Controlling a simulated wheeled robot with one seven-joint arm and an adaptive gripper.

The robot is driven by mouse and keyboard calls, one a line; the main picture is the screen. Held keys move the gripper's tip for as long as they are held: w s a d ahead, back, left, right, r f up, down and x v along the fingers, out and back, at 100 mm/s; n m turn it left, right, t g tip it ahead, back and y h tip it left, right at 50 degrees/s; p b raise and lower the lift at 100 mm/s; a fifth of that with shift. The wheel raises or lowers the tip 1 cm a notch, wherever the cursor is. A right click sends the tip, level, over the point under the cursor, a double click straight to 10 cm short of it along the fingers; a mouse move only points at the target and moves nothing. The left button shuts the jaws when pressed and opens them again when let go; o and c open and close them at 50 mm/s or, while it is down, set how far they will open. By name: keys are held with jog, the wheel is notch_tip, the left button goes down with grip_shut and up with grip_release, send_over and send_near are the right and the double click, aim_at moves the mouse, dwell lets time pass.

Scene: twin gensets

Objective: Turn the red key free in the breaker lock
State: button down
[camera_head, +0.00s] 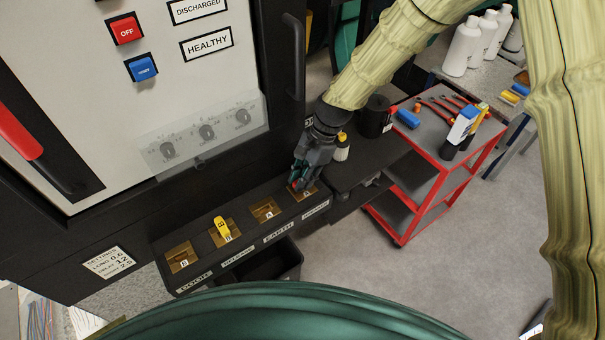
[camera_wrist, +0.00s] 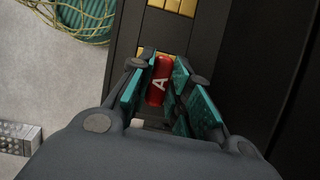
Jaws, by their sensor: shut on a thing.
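The red key (camera_wrist: 158,82), marked with a white A, stands between the teal finger pads of my gripper (camera_wrist: 162,88) in the wrist view. In the head view my gripper (camera_head: 301,180) reaches down to the right end of the lock shelf, shut on the red key (camera_head: 296,186). The brass lock plate (camera_head: 309,193) under it is the rightmost in the row and is partly covered by my fingers. I cannot tell how far the key is turned. Lettered labels run along the shelf front (camera_head: 245,251); the one below this lock is too small to read.
A yellow key (camera_head: 222,228) stands in another brass lock to the left. A panel with a red OFF button (camera_head: 124,30) and a dark handle (camera_head: 296,60) rises behind. A black bin (camera_head: 290,262) sits below the shelf. A red trolley (camera_head: 405,240) with tools stands right.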

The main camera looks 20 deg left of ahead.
jog(key=shift+n, duration=0.4)
jog(key=c, duration=1.3)
grip_release()
jog(key=shift+o, duration=0.2)
jog(key=shift+r, duration=0.1)
jog(key=shift+r, duration=3.65)
